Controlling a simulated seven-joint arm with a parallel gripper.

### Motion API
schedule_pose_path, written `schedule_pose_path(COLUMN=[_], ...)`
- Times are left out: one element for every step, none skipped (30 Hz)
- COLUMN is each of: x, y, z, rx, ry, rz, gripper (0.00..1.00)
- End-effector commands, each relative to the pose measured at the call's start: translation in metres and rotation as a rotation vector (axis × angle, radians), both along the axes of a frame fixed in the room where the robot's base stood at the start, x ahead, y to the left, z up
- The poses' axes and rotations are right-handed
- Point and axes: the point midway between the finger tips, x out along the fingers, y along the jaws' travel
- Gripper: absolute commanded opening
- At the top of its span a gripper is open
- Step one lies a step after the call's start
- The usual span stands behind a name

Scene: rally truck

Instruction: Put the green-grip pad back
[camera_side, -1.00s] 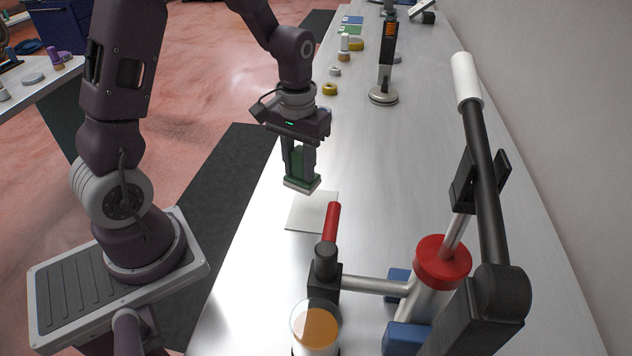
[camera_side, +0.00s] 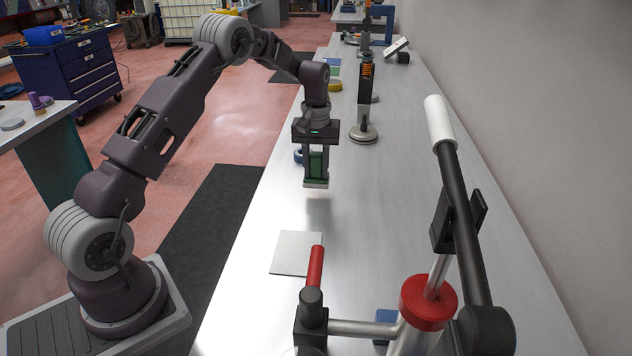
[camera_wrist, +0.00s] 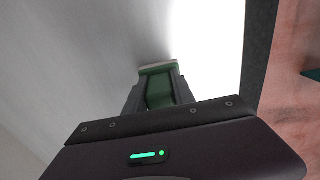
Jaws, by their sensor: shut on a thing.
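The green-grip pad (camera_side: 316,167) has a green block grip and a pale base. My gripper (camera_side: 316,171) is shut on the green grip and holds the pad upright above the bench, apart from its surface. In the wrist view the green grip (camera_wrist: 158,93) sits between the two fingers, with the pale-edged base beyond them. A flat white square sheet (camera_side: 296,253) lies on the bench nearer the side camera than the pad.
A red-handled valve fitting (camera_side: 315,270) and a large black lever with a white end (camera_side: 440,122) stand at the front right. A black upright tool on a round base (camera_side: 363,132) stands behind the pad to the right. Open bench (camera_side: 370,200) lies between.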

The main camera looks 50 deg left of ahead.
Motion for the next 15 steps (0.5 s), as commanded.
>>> schedule_pose_path(x=[-0.001,-0.001,-0.001,-0.001,-0.001,-0.001,0.0,0.0,0.0,0.0,0.0,0.0,0.0,0.0,0.0], y=[0.0,-0.001,-0.001,0.0,-0.001,0.0,0.0,0.0,0.0,0.0,0.0,0.0,0.0,0.0,0.0], z=[-0.007,-0.013,-0.021,-0.026,-0.031,-0.035,-0.035,-0.035,-0.034,-0.034,-0.034,-0.034,-0.035,-0.036,-0.037], rx=[-0.001,-0.001,-0.003,-0.001,-0.002,-0.001,-0.001,0.0,0.0,0.0,0.0,-0.001,-0.001,-0.001,0.0], ry=[0.003,0.003,0.004,0.003,0.004,0.001,-0.001,-0.001,-0.001,-0.001,-0.001,-0.001,-0.001,-0.001,0.0], rz=[0.0,0.0,0.0,0.0,0.0,0.0,0.0,0.0,0.0,0.0,0.0,0.0,-0.001,-0.001,-0.001], gripper=[0.0,0.0,0.0,0.0,0.0,0.0,0.0,0.0,0.0,0.0,0.0,0.0,0.0,0.0,0.0])
